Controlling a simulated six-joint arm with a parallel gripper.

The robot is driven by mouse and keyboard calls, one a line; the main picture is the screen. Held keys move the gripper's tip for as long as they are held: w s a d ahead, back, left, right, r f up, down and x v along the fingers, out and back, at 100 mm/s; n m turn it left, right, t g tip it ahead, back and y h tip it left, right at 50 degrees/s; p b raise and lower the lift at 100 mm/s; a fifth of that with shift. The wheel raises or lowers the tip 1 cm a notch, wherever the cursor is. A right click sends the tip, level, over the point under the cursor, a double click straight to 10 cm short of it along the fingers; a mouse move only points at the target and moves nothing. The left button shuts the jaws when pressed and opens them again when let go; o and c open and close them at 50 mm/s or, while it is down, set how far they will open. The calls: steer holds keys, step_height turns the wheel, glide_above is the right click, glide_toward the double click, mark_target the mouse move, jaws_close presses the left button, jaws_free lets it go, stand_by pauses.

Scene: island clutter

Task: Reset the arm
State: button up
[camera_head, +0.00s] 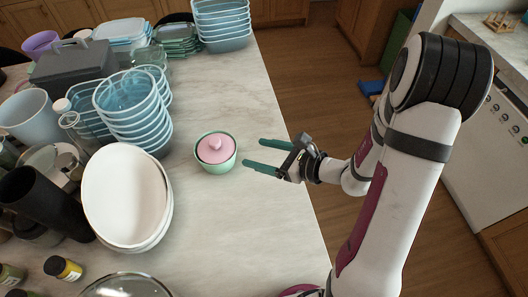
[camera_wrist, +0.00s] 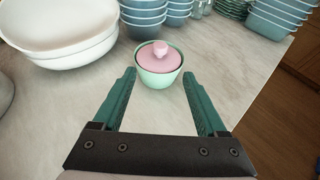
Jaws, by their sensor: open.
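My gripper (camera_head: 254,153) is open and empty above the pale countertop (camera_head: 265,225), near its right edge. Its two green fingers point left in the head view, and they also show spread apart in the wrist view (camera_wrist: 159,84). A small green bowl (camera_head: 216,164) with a pink knobbed lid (camera_head: 215,148) stands just left of the fingertips, apart from them. In the wrist view the bowl (camera_wrist: 158,78) and lid (camera_wrist: 159,56) are upright, just beyond the gap between the fingers.
White oval bowls (camera_head: 126,195), stacked blue bowls (camera_head: 133,110), a grey box (camera_head: 73,64) and a dark cylinder (camera_head: 40,200) crowd the counter's left side. Blue containers (camera_head: 222,25) are stacked at the back. The counter behind and in front of the lidded bowl is clear.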

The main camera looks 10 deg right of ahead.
steer(key=shift+s+d+r, duration=0.2)
steer(key=shift+s+d, duration=0.2)
steer(key=s+a+r+n+g, duration=0.4)
steer(key=s+a+n+g, duration=0.1)
steer(key=s+n, duration=0.2)
steer(key=s+a+r+n+g, duration=0.4)
steer(key=s+a+n, duration=0.1)
steer(key=s+n, duration=0.1)
steer(key=s+d+n+h, duration=0.8)
steer(key=s, duration=0.1)
steer(key=shift+s+r+g, duration=0.3)
steer(key=shift+r, duration=0.05)
